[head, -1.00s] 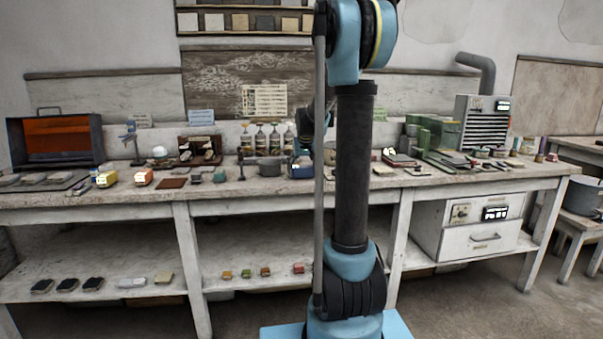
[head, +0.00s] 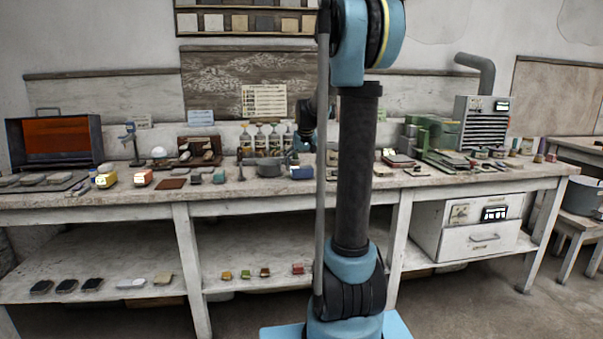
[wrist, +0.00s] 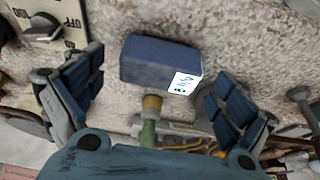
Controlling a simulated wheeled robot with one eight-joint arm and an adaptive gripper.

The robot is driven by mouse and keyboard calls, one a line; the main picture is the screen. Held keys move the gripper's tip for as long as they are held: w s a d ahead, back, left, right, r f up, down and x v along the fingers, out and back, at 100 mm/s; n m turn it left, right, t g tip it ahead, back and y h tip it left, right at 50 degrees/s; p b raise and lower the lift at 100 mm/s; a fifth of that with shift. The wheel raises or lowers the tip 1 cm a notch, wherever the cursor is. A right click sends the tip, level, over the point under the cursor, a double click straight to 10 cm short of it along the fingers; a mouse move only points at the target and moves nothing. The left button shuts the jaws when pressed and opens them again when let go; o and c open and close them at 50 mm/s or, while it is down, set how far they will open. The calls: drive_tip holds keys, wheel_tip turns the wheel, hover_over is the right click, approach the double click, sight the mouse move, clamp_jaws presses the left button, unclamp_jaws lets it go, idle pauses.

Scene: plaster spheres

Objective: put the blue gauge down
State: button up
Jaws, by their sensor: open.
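The blue gauge (wrist: 158,60) is a small dark blue box with a white lit display on one corner. In the wrist view it lies on the speckled bench top, apart from both fingers. In the head view it shows as a small blue block (head: 301,172) near the bench's front edge, left of my dark column. My gripper (wrist: 152,88) is open and empty, its two padded fingers spread to either side below the gauge in the picture. In the head view my gripper is partly hidden by my own arm.
A green piece with a brass-coloured top (wrist: 150,112) stands between the fingers in the wrist view. A dial panel (wrist: 48,30) marked OFF is at upper left. A grey pot (head: 269,168) stands left of the gauge, with several bottles (head: 260,142) behind.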

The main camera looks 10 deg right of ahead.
drive_tip(key=v, duration=0.9)
drive_tip(key=s+f, duration=0.7)
drive_tip(key=s, duration=0.6)
drive_tip(key=s+f+g, duration=0.1)
drive_tip(key=s+f, duration=0.7)
drive_tip(key=s, duration=0.5)
drive_tip(key=s+f+g, duration=0.1)
drive_tip(key=s+f, duration=0.6)
drive_tip(key=s, duration=0.6)
drive_tip(key=shift+f, duration=0.4)
drive_tip(key=shift+s+a, duration=0.1)
drive_tip(key=shift+w+f, duration=0.2)
drive_tip(key=shift+w, duration=0.25)
